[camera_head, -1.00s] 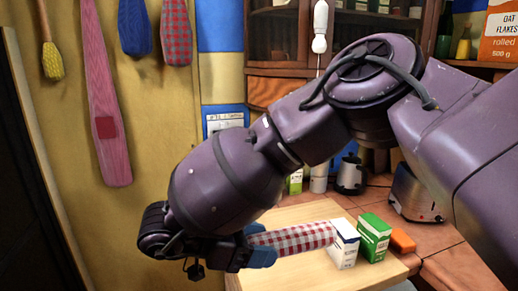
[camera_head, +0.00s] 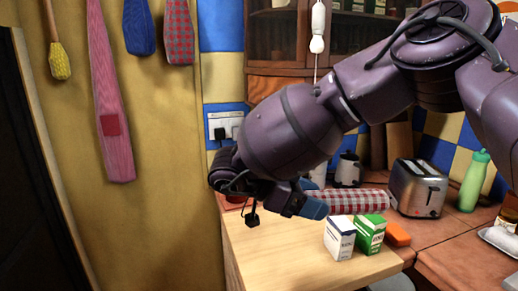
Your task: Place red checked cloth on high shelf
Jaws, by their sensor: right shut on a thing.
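The red checked cloth (camera_head: 352,201) is a rolled or folded bundle with red, white and grey checks. It sticks out to the right from my right gripper (camera_head: 312,206), whose blue fingertips are shut on its left end. The cloth appears above the back part of the wooden board, behind two cartons; I cannot tell whether it touches anything. A glass-fronted wooden cabinet (camera_head: 277,42) with shelves stands at the upper middle; its upper part is cut off by the frame. My left gripper is not in view.
On the light wooden tabletop (camera_head: 275,250) stand a white-blue carton (camera_head: 339,238) and a green carton (camera_head: 370,234), with an orange block (camera_head: 397,234) beside them.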

